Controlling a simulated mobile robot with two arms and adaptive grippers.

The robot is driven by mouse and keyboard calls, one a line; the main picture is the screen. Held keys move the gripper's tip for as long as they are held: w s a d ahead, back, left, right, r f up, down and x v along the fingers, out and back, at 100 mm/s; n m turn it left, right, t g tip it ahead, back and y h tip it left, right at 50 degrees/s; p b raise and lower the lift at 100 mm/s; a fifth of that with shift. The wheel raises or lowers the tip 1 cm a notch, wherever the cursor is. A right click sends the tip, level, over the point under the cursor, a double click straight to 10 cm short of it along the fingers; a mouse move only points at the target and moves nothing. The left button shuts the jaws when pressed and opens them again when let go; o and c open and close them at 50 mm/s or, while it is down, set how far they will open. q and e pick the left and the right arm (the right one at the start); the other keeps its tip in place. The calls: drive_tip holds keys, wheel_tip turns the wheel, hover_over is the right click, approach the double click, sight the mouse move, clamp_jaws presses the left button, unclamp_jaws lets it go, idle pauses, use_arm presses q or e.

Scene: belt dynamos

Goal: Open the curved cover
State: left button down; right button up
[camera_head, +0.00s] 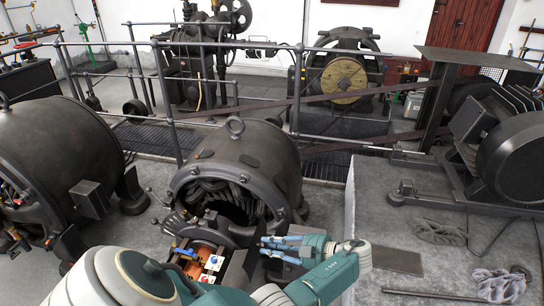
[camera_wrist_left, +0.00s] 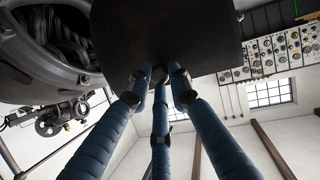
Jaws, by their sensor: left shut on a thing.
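The dynamo (camera_head: 237,165) in the middle has a round open front with dark windings inside. The curved cover (camera_head: 240,268) is a dark panel low at its front, beside copper parts and small coloured terminals. In the left wrist view the cover (camera_wrist_left: 165,35) fills the top middle as a dark plate. My left gripper (camera_head: 268,243) has blue ribbed fingers pointing left at the cover's right side. In the left wrist view its fingers (camera_wrist_left: 160,75) are closed on the cover's lower edge. My right gripper is not seen.
A second dark dynamo (camera_head: 60,155) stands close on the left. Metal railings (camera_head: 230,45) run behind, with a belt (camera_head: 340,97) beyond. A grey concrete block (camera_head: 375,205) is to the right.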

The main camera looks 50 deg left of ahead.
use_arm(q)
drive_tip(key=shift+a, duration=0.1)
drive_tip(key=c, duration=1.6)
unclamp_jaws()
drive_tip(key=shift+f, duration=0.1)
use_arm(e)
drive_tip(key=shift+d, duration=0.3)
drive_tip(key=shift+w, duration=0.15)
use_arm(q)
drive_tip(key=v, duration=1.2)
drive_tip(key=shift+w, duration=0.1)
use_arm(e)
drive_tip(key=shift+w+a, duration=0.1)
